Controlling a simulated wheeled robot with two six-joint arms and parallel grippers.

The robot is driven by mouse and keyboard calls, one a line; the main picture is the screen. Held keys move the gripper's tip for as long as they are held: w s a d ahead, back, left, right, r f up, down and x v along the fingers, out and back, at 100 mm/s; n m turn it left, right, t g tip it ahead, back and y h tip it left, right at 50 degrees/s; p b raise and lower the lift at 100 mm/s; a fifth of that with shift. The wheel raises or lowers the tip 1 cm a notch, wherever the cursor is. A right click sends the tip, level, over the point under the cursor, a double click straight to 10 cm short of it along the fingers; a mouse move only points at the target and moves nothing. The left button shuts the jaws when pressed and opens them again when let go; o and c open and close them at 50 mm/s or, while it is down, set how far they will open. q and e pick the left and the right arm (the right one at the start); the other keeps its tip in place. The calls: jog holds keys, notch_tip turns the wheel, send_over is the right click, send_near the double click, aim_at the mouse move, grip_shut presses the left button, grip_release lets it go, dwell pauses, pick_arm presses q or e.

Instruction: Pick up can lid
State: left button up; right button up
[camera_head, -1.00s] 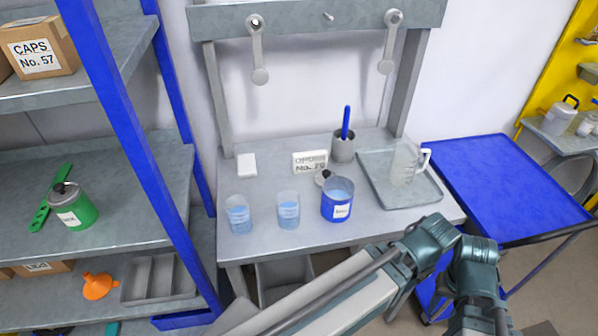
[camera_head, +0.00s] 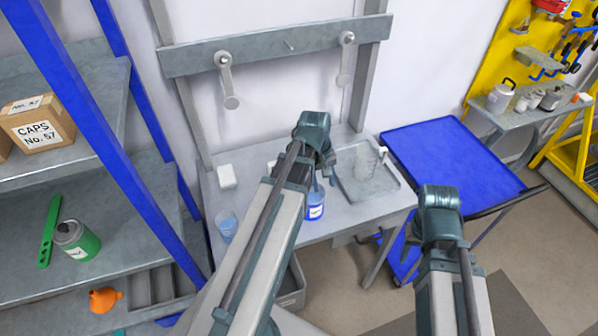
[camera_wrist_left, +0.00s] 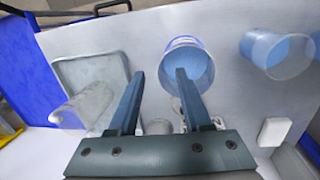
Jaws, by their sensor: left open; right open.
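My left gripper (camera_wrist_left: 160,74) is open, with its two fingers apart over the workbench and nothing between them. It is beside the open blue can (camera_wrist_left: 187,58), which holds blue liquid; that can also shows in the head view (camera_head: 316,206), partly behind my left arm. A small pale piece (camera_wrist_left: 177,104) next to the can may be the can lid, but a finger covers much of it and I cannot tell. A grey round cup (camera_wrist_left: 158,127) is partly hidden by the gripper's base. My right gripper's fingers do not show.
A grey tray (camera_head: 352,191) with a clear jug (camera_head: 379,160) lies on the bench's right. A clear cup of blue liquid (camera_head: 227,223) and a white block (camera_head: 227,176) are at its left. A blue cart (camera_head: 450,160) stands right; shelves with a green can (camera_head: 82,243) stand left.

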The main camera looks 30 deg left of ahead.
pick_arm(q)
jog(key=w+a+r+n+t+h, duration=0.1)
jog(key=a+n, duration=0.7)
jog(key=a, duration=0.1)
jog(key=w+a+r+n+t+h, duration=0.1)
jog(key=w+a+n, duration=0.1)
jog(key=a+n, duration=0.65)
jog(key=shift+m, duration=0.45)
jog(key=b+x, duration=0.7)
jog(key=x, duration=0.1)
jog(key=shift+s+f, duration=0.15)
jog(key=shift+f, duration=0.1)
jog(key=shift+w+d+b+x, duration=0.15)
jog(key=shift+d+b+x, duration=0.05)
jog(key=shift+b+x, duration=1.15)
jog(key=shift+w+d+b+x, duration=0.15)
jog(key=shift+b+x, duration=1)
jog(key=shift+x, duration=0.3)
jog(key=shift+r, duration=0.25)
grip_shut()
